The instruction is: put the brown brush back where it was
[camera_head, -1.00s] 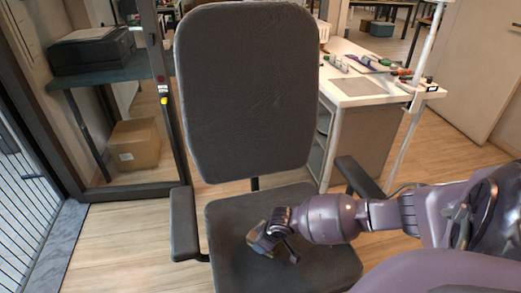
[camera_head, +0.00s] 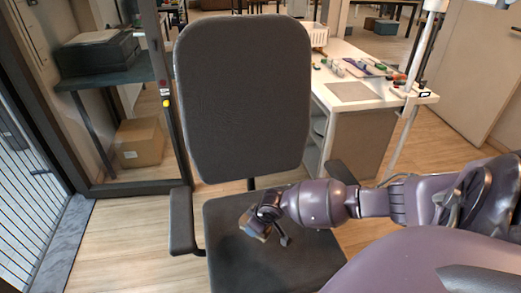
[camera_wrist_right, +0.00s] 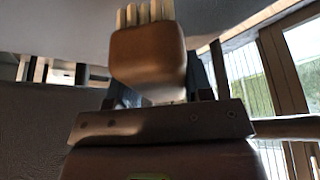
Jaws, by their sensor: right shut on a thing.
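The brown brush (camera_wrist_right: 150,58) fills the upper middle of the right wrist view. It has a smooth brown body and several pale bristle tufts at its top. My right gripper (camera_wrist_right: 165,100) is shut on it. In the head view my right arm reaches in from the right, and its gripper (camera_head: 256,224) hangs over the seat of a dark office chair. A small brownish piece shows at its tip, too small to make out well. My left gripper is not in view.
The dark office chair (camera_head: 245,100) stands directly in front, with armrests on both sides. Behind it on the right is a white desk (camera_head: 370,95) with several tools. A printer (camera_head: 98,52) on a shelf and a cardboard box (camera_head: 140,142) are at the left.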

